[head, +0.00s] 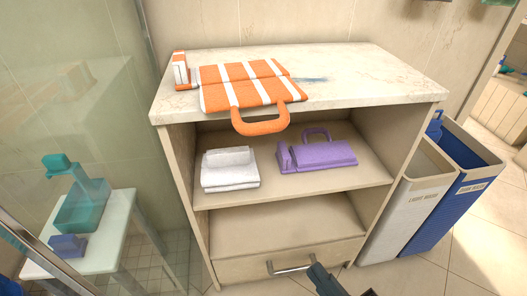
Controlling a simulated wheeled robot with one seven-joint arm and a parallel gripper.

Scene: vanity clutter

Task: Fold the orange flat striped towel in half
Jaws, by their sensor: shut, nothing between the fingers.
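The orange towel (247,90) with white stripes lies flat on the marble top of the cabinet, near its front left. A crease line runs across its middle from left to right. An orange loop (262,128) on its near side hangs over the front edge. An orange and white upright piece (180,69) stands at the towel's left end; I cannot tell whether it is joined to it. My gripper (318,270) shows as a dark shape at the bottom, in front of the drawer, shut and empty, well below and apart from the towel.
The right part of the marble top (375,80) is mostly clear. A white folded towel (230,168) and a purple towel (318,155) lie on the shelf below. A drawer handle (291,269) is near my gripper. Hampers (405,215) stand right; a stool (95,235) stands left behind glass.

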